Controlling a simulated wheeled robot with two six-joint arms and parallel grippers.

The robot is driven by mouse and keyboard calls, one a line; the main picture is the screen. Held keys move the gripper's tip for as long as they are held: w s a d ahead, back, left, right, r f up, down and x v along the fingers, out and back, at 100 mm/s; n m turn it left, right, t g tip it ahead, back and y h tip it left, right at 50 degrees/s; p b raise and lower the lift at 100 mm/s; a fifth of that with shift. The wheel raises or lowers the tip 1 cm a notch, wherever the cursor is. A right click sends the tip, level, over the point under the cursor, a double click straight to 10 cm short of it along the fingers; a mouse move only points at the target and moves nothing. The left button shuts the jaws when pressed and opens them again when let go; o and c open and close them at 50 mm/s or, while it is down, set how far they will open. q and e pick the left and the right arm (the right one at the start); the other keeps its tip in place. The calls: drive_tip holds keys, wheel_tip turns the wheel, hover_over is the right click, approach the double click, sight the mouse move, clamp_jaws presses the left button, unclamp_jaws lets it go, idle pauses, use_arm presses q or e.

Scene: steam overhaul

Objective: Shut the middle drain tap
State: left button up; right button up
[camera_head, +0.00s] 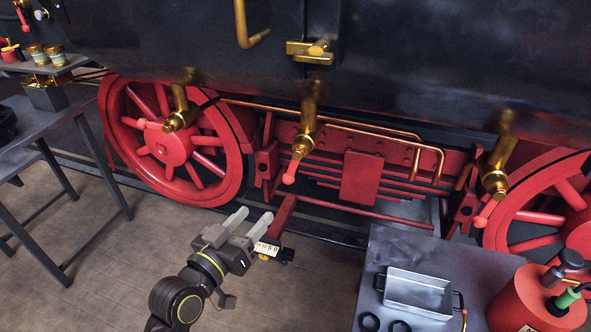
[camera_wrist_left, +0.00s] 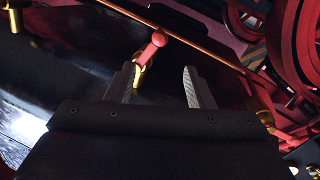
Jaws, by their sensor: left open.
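The middle drain tap (camera_head: 308,125) is brass and hangs under the locomotive's dark side, with its red-tipped lever (camera_head: 291,172) pointing down. My left gripper (camera_head: 251,221) is open and empty, below and left of this lever in the head view and apart from it. In the left wrist view, the open fingers (camera_wrist_left: 162,84) frame a brass tap (camera_wrist_left: 141,75) with a red lever tip (camera_wrist_left: 158,39), apparently the middle one, beyond the fingertips. My right gripper is not in view.
Similar brass taps hang at left (camera_head: 180,110) and right (camera_head: 497,165). A copper pipe (camera_head: 345,127) runs behind the middle tap. Red wheels (camera_head: 170,143) stand behind. A grey table (camera_head: 420,252) with a metal tray (camera_head: 418,292) and red can (camera_head: 530,300) stands at lower right.

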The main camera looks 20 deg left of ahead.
sight(292, 175)
use_arm(q)
drive_tip(key=p+x, duration=0.2)
drive_tip(key=x, duration=1.4)
drive_tip(key=shift+d+f+p, duration=0.1)
drive_tip(key=shift+d+p, duration=0.05)
drive_tip(key=shift+p, duration=0.2)
drive_tip(key=shift+c, duration=0.3)
clamp_jaws()
